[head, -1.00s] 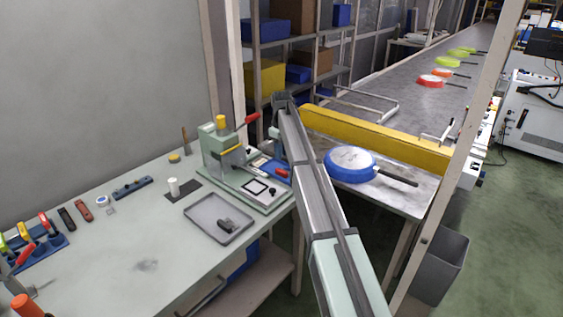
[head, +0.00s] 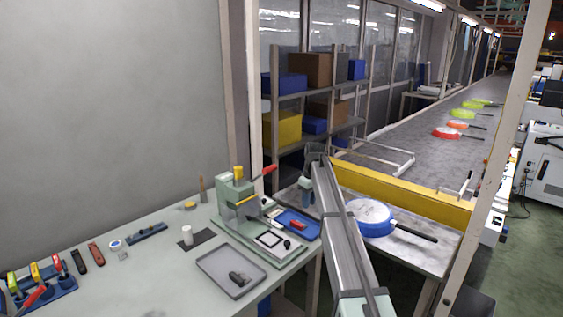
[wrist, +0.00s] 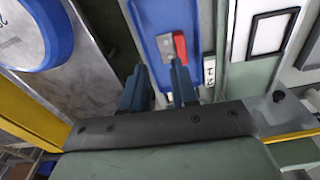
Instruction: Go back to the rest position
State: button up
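My gripper (head: 305,203) hangs above the gap between the workbench and the conveyor end, just right of the green press, partly hidden by my arm in the head view. In the wrist view its two blue fingers (wrist: 159,88) are apart with nothing between them. Below and beyond the fingertips is a blue tray (wrist: 150,20) holding a small red-handled part (wrist: 181,47). The tray also shows at the bench's right edge in the head view (head: 290,219). The rest position is not marked in the views.
The green press (head: 233,190) with a red lever stands close left of my gripper. A blue pan (head: 370,213) lies on the conveyor end to the right, before a yellow barrier (head: 410,192). A grey tray (head: 215,272) and several tools lie on the bench. Shelves stand behind.

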jog(key=s+d+f+m+t+y, duration=0.1)
jog(key=s+d+f+m, duration=0.1)
jog(key=d+f, duration=0.4)
jog(key=s+d+f+m+t+y, duration=0.15)
jog(key=d+f, duration=0.25)
jog(key=d, duration=0.5)
jog(key=s+a+f+m+g+h, duration=0.1)
jog(key=s+a+f, duration=0.2)
jog(key=s+f, duration=0.75)
jog(key=s+a+f+m+g, duration=0.1)
jog(key=s+a+f+g, duration=0.15)
jog(key=s+f, duration=0.75)
jog(key=s+a+f+m+g, duration=0.1)
jog(key=s+a+f, duration=0.1)
jog(key=s+f, duration=0.7)
jog(key=s+a+f+m+g, duration=0.1)
jog(key=s+a+f+g, duration=0.15)
jog(key=s+f, duration=0.65)
jog(key=s+f+g+h, duration=0.1)
jog(key=s+f, duration=0.1)
jog(key=s, duration=1.2)
jog(key=s+a+f+g+h, duration=0.1)
jog(key=s+g, duration=0.1)
jog(key=s, duration=1.1)
jog(key=shift+s+a+f+m, duration=0.3)
jog(key=shift+s+f+m, duration=0.05)
jog(key=shift+s, duration=0.05)
